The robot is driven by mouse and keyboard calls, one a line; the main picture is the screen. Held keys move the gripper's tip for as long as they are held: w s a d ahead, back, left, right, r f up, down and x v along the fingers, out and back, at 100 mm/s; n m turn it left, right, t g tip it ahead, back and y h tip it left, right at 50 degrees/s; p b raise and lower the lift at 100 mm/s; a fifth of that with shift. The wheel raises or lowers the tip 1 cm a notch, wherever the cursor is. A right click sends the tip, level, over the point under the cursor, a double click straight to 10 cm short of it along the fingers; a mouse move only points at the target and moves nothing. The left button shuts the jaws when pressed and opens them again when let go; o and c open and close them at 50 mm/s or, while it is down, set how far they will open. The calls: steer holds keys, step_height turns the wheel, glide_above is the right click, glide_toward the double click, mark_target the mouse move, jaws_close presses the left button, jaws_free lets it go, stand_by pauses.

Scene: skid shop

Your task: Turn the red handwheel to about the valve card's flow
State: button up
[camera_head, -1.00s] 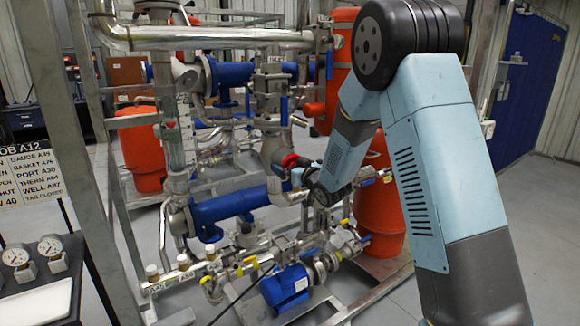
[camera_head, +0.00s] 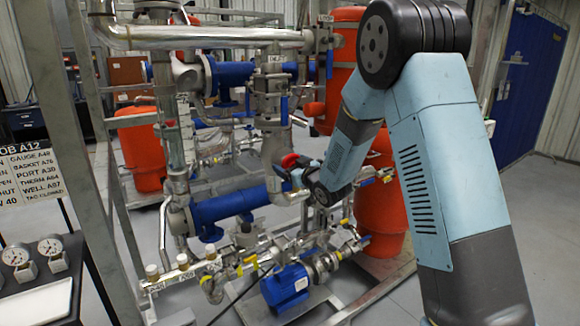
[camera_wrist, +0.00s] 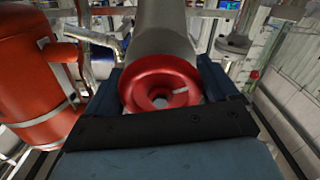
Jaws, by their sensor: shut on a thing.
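The red handwheel (camera_wrist: 160,85) faces the camera in the wrist view, in front of a grey pipe or valve body, with a white mark on the right side of its face. My gripper (camera_wrist: 165,92) is shut on the handwheel, one dark finger on each side of its rim. In the head view the red handwheel (camera_head: 289,160) shows small and partly hidden at the end of my gripper (camera_head: 300,170). The valve card (camera_head: 26,174) at the left edge lists tags in rows and is partly cut off; its bottom row reads a number ending in 40.
Two dial gauges (camera_head: 34,253) stand on a bench at the left. Around the handwheel are pipes, a blue exchanger (camera_head: 222,208), a blue pump (camera_head: 286,286) and orange tanks (camera_head: 376,215). Steel frame posts stand near. Open floor (camera_head: 530,225) lies at the right.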

steer(key=o, duration=0.8)
steer(key=v, duration=1.3)
steer(key=shift+s+d, duration=0.25)
steer(key=shift+s, duration=0.1)
